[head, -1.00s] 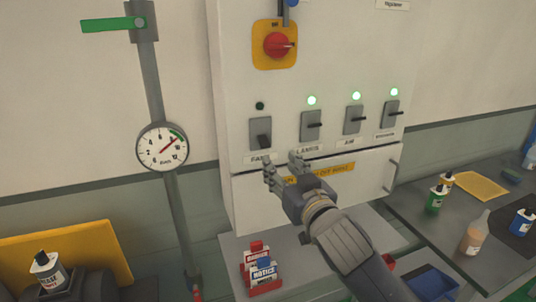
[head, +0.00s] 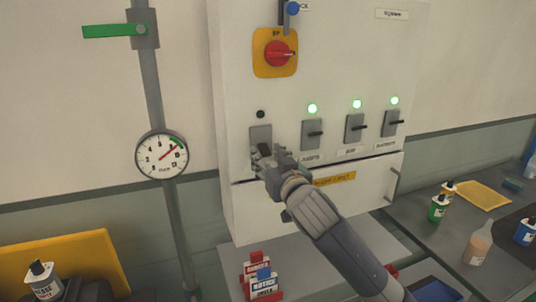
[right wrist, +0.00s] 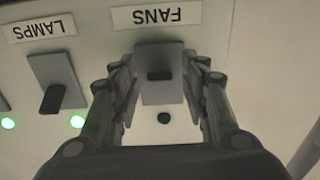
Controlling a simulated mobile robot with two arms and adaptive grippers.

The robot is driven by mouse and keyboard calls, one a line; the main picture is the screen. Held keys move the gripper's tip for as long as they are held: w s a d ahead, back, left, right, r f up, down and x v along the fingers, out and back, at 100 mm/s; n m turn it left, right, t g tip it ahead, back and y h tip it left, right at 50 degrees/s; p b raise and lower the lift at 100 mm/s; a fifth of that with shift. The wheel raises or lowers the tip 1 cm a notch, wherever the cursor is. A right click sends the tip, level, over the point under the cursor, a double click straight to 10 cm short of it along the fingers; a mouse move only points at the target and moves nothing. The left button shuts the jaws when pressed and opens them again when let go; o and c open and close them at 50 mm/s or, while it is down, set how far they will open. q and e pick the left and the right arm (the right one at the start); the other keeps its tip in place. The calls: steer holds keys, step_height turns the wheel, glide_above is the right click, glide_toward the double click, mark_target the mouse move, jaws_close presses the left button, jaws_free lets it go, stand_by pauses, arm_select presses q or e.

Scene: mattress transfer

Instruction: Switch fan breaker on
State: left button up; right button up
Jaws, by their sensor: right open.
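The fan breaker (head: 261,132) is a grey switch plate at the left end of the breaker row on the white cabinet. Its lamp (head: 261,114) is dark. My right gripper (head: 266,152) is at the front of the breaker and hides its lower part and label. In the right wrist view, which is upside down, the breaker (right wrist: 158,92) with its dark lever and the label "FANS" shows between the two open fingers. I cannot tell whether a finger touches the lever. My left gripper is not in view.
The lamps breaker (head: 312,141) is beside it, with two more breakers to the right; all three have lit green lamps. A gauge (head: 162,155) is on a pipe at left. Bottles stand on the dark bench (head: 425,215) at right.

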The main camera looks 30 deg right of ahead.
steer(key=shift+w, duration=0.15)
steer(key=shift+c, duration=0.3)
jaws_close()
